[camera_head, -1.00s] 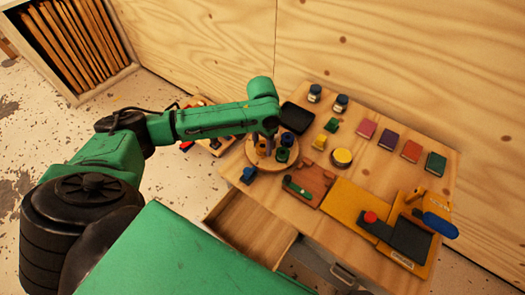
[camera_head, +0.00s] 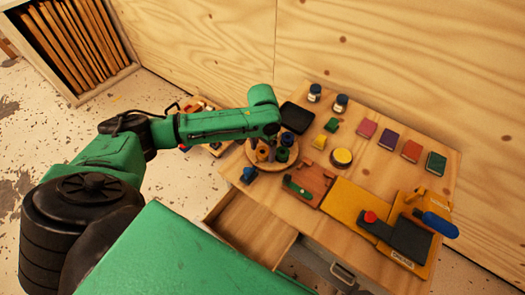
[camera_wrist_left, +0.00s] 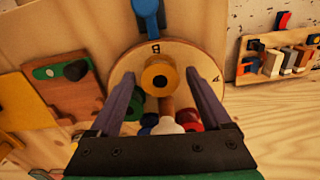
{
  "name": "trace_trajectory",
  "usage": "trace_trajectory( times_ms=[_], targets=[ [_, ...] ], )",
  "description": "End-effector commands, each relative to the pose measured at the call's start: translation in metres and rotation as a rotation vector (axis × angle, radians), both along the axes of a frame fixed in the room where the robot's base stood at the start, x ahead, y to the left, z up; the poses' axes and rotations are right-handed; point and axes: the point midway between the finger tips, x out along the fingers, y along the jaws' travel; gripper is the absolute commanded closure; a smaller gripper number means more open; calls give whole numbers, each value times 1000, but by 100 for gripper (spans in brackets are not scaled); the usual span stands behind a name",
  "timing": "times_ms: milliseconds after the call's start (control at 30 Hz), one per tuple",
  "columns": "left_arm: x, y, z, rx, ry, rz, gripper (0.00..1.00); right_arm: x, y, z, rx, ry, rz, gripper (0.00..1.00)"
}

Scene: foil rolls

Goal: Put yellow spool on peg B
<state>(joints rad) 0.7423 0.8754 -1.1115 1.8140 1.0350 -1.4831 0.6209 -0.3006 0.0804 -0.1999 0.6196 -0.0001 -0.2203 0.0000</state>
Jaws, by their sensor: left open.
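The yellow spool (camera_wrist_left: 158,76) stands at the letter B on the round wooden board (camera_wrist_left: 122,72) in the left wrist view. Its dark centre faces the camera; I cannot tell from it how the peg sits inside. My left gripper (camera_wrist_left: 160,92) is open, its fingers to either side of the spool with gaps showing. In the head view the yellow spool (camera_head: 262,154) is on the board (camera_head: 252,148), just below my left gripper (camera_head: 269,140), whose fingertips are hard to make out. My right gripper is not in view.
A green spool (camera_head: 282,155) and a blue spool (camera_head: 287,139) are also on the board. A black tray (camera_head: 297,117) lies behind it. A blue object (camera_head: 248,175) lies in front. An open drawer (camera_head: 250,225) juts out below the tabletop.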

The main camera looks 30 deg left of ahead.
Motion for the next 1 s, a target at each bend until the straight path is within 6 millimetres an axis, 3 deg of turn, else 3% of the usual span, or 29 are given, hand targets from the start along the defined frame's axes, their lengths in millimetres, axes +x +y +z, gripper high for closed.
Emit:
trace_trajectory(
  times_ms=[300,400,567,1000],
  targets=[
    [2,0,83,-3,-7,0,18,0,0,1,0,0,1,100],
    [1,0,102,-2,-5,1,18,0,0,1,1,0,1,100],
    [1,0,112,-1,-2,1,18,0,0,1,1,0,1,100],
    [1,0,112,-1,-2,1,18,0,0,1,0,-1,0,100]
  ],
)
